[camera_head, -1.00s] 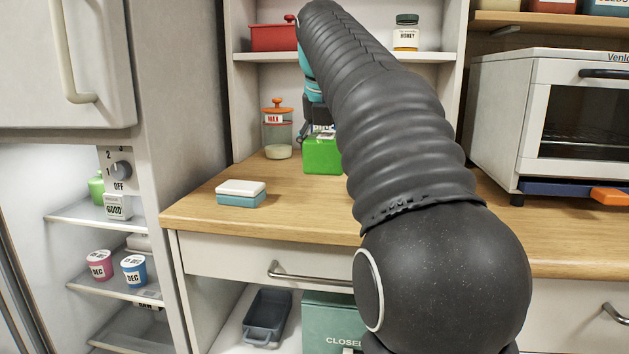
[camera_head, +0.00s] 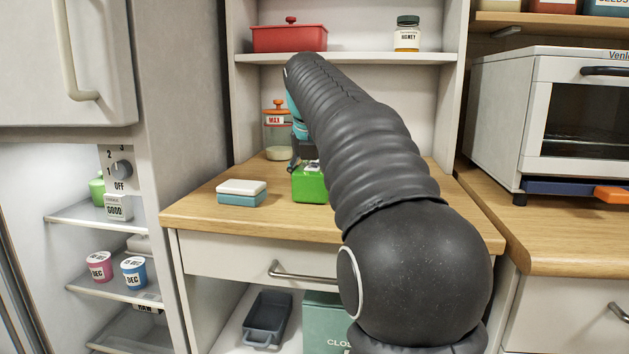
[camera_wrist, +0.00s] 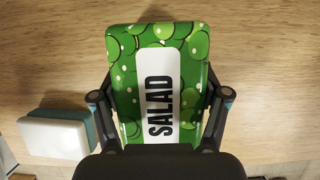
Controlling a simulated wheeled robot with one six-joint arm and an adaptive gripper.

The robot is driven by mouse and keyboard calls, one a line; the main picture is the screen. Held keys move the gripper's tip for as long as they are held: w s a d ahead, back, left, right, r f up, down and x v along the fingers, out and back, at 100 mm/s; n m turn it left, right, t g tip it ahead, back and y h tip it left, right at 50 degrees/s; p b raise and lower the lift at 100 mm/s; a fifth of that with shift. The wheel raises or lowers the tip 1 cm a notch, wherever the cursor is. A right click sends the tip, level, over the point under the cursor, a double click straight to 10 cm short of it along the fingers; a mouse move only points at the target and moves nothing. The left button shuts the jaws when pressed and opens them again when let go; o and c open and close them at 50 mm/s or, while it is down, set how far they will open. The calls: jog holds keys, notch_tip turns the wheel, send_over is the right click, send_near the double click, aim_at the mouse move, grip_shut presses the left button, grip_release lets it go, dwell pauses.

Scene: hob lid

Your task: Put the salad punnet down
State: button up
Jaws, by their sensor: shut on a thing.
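The salad punnet (camera_head: 309,186) is a green box low over the wooden worktop. In the wrist view its green patterned lid with a white SALAD label (camera_wrist: 158,95) faces the camera. My gripper (camera_wrist: 160,108) is shut on the punnet, one finger against each long side. In the head view my gripper (camera_head: 304,158) is mostly hidden behind my arm. I cannot tell whether the punnet's underside touches the worktop (camera_head: 270,222).
A white and blue box (camera_head: 241,193) lies left of the punnet, a gap between them. The MAX jar (camera_head: 277,138) stands behind. A red lidded dish (camera_head: 289,38) and honey jar (camera_head: 407,34) are on the shelf. The worktop's front left is clear.

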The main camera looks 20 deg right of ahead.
jog(key=shift+f, duration=0.15)
jog(key=o, duration=1.6)
